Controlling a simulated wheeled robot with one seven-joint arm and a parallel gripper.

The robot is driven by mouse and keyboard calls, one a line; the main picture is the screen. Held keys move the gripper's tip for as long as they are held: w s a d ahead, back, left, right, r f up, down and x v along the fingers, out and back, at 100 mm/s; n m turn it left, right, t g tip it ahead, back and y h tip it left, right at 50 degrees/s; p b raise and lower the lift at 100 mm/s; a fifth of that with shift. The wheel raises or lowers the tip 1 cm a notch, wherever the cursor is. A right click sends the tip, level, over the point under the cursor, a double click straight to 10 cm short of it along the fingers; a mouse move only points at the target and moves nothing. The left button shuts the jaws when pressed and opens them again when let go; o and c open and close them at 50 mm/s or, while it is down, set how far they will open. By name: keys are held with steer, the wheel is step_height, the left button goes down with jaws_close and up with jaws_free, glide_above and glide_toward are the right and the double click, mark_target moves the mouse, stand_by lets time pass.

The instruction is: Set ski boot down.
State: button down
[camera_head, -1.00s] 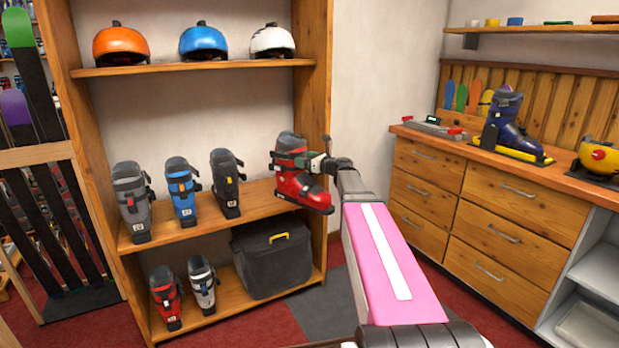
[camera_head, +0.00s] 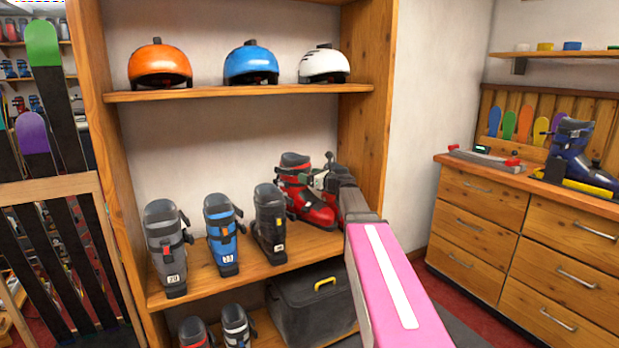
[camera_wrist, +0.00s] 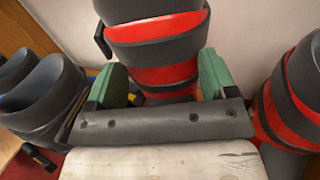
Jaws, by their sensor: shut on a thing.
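A red and black ski boot (camera_head: 296,185) is at the right part of the middle shelf (camera_head: 240,280), toe toward the right. It looks upright, at about shelf level; I cannot tell whether its sole touches the board. My gripper (camera_wrist: 160,80) is shut on the boot's upper shaft, with a green finger on each side in the wrist view. In the head view my gripper (camera_head: 322,182) is partly hidden by my arm. A second red and black boot (camera_wrist: 292,95) stands just to the right in the wrist view, apart from the held one.
A black boot (camera_head: 270,222), a blue boot (camera_head: 222,235) and a grey boot (camera_head: 166,245) stand left on the same shelf. Helmets (camera_head: 252,63) sit above. A dark case (camera_head: 312,305) is below. The wooden side panel (camera_head: 365,130) bounds the right.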

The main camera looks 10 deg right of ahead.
mark_target(309, 193)
steer(key=shift+w+a+f, duration=0.1)
steer(key=shift+w+f, duration=0.05)
steer(key=shift+f, duration=3.7)
jaws_free()
steer(key=shift+f, duration=0.1)
steer(key=v, duration=1)
steer(key=shift+s, duration=0.3)
steer(key=s+a+f+n+g+h, duration=0.3)
steer(key=s+a+f+n+g, duration=0.55)
steer(key=s+f+n, duration=0.55)
steer(key=s+f+n+g+h, duration=0.5)
steer(key=s+f+n+h, duration=0.3)
steer(key=s+f+n, duration=0.3)
steer(key=shift+s+d+n, duration=0.35)
steer(key=shift+s+n, duration=0.85)
